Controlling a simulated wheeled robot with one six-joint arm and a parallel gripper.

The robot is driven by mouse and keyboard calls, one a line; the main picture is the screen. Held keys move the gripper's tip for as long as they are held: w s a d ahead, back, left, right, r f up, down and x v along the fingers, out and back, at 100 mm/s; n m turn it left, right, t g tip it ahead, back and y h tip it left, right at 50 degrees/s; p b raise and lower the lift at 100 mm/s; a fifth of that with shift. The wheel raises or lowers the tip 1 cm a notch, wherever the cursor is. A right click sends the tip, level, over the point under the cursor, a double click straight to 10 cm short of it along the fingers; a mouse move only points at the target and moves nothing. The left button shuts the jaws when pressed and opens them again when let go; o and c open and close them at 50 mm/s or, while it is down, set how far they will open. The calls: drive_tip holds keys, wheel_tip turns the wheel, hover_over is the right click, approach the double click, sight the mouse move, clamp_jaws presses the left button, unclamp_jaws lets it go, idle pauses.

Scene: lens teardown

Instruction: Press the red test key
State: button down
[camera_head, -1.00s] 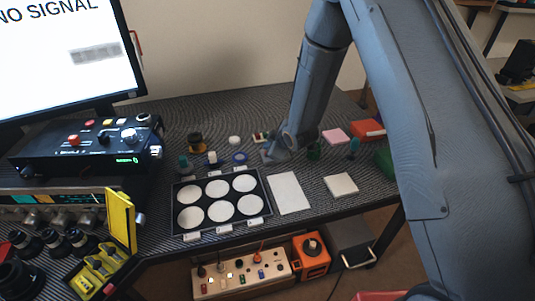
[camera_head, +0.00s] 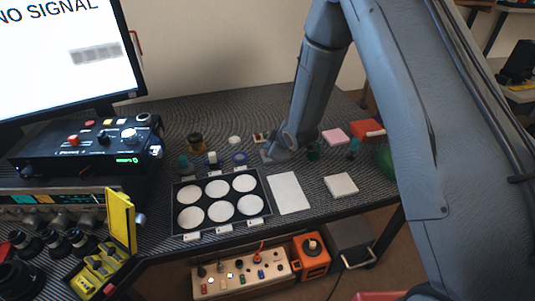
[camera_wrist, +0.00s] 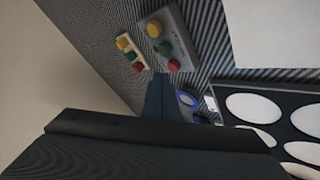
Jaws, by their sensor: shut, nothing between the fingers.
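A grey key box (camera_wrist: 178,28) with a yellow key (camera_wrist: 154,28), a green key (camera_wrist: 165,48) and a red key (camera_wrist: 174,64) in a row lies on the dark striped table in the wrist view. My gripper (camera_wrist: 160,80) is shut and empty, its tip just beside the red key. I cannot tell whether it touches. In the head view my gripper (camera_head: 278,150) points down at the back of the table, and the box (camera_head: 267,156) is mostly hidden beside it.
A white block with coloured buttons (camera_wrist: 130,50) lies beside the box. A blue ring (camera_wrist: 187,98) is close to my gripper. A black tray with white discs (camera_head: 178,222), a white sheet (camera_head: 289,193) and a pink pad (camera_head: 334,137) lie around. A black device (camera_head: 60,160) stands left.

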idle(0.4)
drive_tip(key=shift+f+b, duration=0.35)
drive_tip(key=shift+f, duration=0.1)
drive_tip(key=shift+f+b, duration=0.3)
drive_tip(key=shift+f, duration=0.1)
idle(0.6)
idle(0.3)
drive_tip(key=shift+r+p, duration=0.5)
drive_tip(key=shift+r, duration=0.35)
drive_tip(key=shift+r, duration=0.1)
wheel_tip(320, 180, up, 5)
drive_tip(key=p, duration=0.3)
idle(0.6)
